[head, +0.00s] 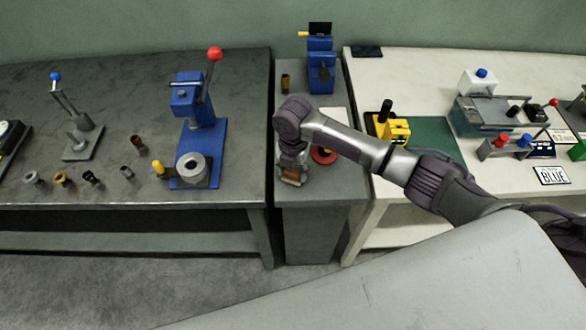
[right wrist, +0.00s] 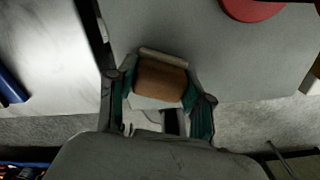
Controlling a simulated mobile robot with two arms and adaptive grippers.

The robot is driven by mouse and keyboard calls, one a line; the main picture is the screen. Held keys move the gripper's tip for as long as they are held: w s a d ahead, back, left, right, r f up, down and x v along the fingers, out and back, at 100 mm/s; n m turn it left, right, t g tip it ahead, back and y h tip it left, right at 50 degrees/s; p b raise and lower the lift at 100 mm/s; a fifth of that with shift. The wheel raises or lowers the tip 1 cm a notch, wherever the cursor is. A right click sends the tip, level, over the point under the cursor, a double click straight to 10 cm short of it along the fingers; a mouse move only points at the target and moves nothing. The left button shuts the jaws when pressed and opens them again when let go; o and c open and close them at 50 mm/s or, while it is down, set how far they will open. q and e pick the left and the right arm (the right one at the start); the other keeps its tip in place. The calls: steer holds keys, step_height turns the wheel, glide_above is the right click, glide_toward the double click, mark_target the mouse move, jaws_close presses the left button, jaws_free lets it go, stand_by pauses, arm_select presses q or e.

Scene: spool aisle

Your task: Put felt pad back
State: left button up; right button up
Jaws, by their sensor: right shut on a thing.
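My right gripper (head: 291,173) is over the narrow grey stand between the two benches, pointing down. In the right wrist view the right gripper (right wrist: 158,100) is shut on a brown block with a pale edge (right wrist: 160,79), between its teal finger pads. This block appears to be the felt pad; only its brown face and pale edge show clearly. In the head view a bit of the brown block (head: 291,181) shows under the gripper. Whether it touches the stand I cannot tell. My left gripper is not in view.
The grey stand (head: 318,200) also bears a red round piece (head: 323,155), beside the gripper, and a blue device (head: 320,65) at the back. A dark bench (head: 100,190) with a blue press (head: 195,120) is left. A pale bench (head: 400,75) with a green mat (head: 430,135) is right.

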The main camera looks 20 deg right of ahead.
steer(key=shift+f, duration=0.1)
steer(key=o, duration=1.1)
steer(key=shift+r, duration=0.25)
step_height(320, 180, up, 12)
steer(key=shift+f+b, duration=0.1)
steer(key=shift+b, duration=0.55)
